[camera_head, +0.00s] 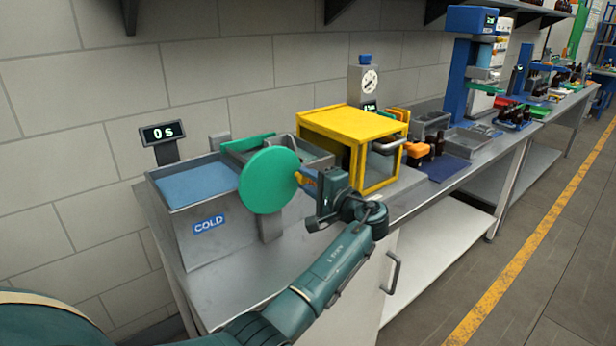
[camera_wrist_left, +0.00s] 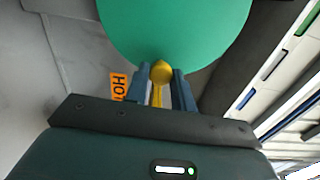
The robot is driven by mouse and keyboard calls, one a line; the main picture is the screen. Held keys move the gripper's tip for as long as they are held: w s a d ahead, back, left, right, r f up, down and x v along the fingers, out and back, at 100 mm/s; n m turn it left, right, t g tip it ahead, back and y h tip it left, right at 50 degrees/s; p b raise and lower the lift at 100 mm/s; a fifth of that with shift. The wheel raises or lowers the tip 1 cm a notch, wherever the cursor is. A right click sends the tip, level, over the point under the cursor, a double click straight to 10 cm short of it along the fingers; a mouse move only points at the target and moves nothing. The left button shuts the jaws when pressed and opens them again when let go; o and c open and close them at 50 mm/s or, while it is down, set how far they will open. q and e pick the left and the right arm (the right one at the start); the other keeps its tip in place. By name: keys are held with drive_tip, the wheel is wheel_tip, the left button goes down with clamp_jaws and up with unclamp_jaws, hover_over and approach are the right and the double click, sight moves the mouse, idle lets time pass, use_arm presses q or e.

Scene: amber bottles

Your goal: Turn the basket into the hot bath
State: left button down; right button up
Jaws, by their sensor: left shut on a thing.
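My left gripper (camera_head: 310,186) is shut on the yellow knob (camera_wrist_left: 161,72) on a round green disc (camera_head: 268,180). The disc also fills the top of the left wrist view (camera_wrist_left: 175,30). The cold bath (camera_head: 207,222) is a grey tank with bluish water and a blue COLD label. An orange HOT label (camera_wrist_left: 118,87) shows beside the disc in the left wrist view. The hot bath is mostly hidden behind the disc and my arm. A green-edged piece (camera_head: 247,142) shows above the disc; I cannot tell if it is the basket. My right gripper is out of view.
A timer (camera_head: 163,132) reading 0 s stands behind the cold bath. A yellow-framed box (camera_head: 352,125) with a grey handle stands close right of my gripper. Dark bottles (camera_head: 438,145) and a blue machine (camera_head: 462,75) stand farther along. The bench front (camera_head: 250,277) is clear.

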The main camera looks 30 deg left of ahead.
use_arm(q)
drive_tip(key=shift+f+m, duration=0.3)
drive_tip(key=shift+f, duration=0.1)
idle(0.3)
drive_tip(key=c, duration=1.2)
unclamp_jaws()
drive_tip(key=shift+r, duration=0.1)
drive_tip(key=shift+d, duration=0.1)
drive_tip(key=b+v, duration=0.2)
drive_tip(key=v, duration=1.1)
drive_tip(key=shift+b, duration=0.3)
drive_tip(key=shift+d, duration=0.1)
